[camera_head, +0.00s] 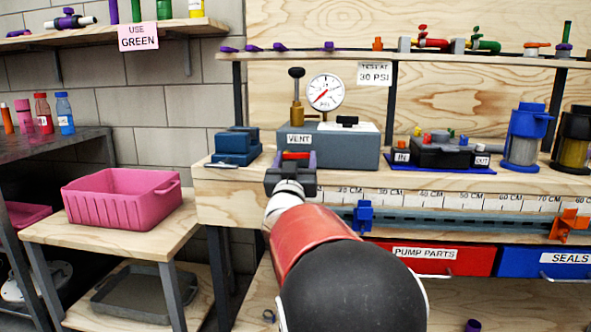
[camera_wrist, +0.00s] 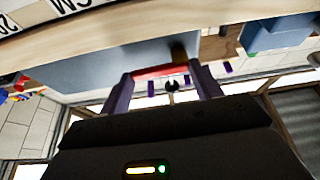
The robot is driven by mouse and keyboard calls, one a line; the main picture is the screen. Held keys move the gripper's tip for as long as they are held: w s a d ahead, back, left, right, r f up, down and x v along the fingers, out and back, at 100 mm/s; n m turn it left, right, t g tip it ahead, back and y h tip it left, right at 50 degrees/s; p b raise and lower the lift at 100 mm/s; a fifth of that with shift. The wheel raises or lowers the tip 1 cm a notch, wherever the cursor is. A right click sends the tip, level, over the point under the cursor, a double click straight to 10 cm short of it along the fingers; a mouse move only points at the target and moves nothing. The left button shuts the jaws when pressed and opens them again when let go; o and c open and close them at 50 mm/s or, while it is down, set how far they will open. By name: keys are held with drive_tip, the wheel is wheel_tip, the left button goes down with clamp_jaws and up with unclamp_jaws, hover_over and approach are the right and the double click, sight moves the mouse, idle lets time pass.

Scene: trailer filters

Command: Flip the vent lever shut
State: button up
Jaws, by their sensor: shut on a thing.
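The grey test box (camera_head: 345,150) with a VENT label sits on the bench; its side also shows in the wrist view (camera_wrist: 110,62). The red vent lever (camera_head: 296,155) is at the box's front left, below the label. My gripper (camera_head: 294,161) is at the lever, its purple fingers one on each side and shut on it. In the wrist view the lever (camera_wrist: 153,71) spans the gap between the fingertips (camera_wrist: 162,76). The lever's pivot and full length are hidden, so its exact angle is unclear.
A brass valve (camera_head: 297,114) and a pressure gauge (camera_head: 325,92) stand above the box. A blue block (camera_head: 235,148) is to its left, a black IN/OUT tray (camera_head: 440,157) to its right. A ruler strip (camera_head: 420,198) runs along the bench front. A pink bin (camera_head: 120,203) stands lower left.

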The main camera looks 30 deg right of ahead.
drive_tip(key=shift+f+m, duration=0.1)
drive_tip(key=shift+m, duration=0.5)
drive_tip(key=o, duration=1)
drive_tip(key=v, duration=0.8)
drive_tip(key=shift+w+a, duration=0.1)
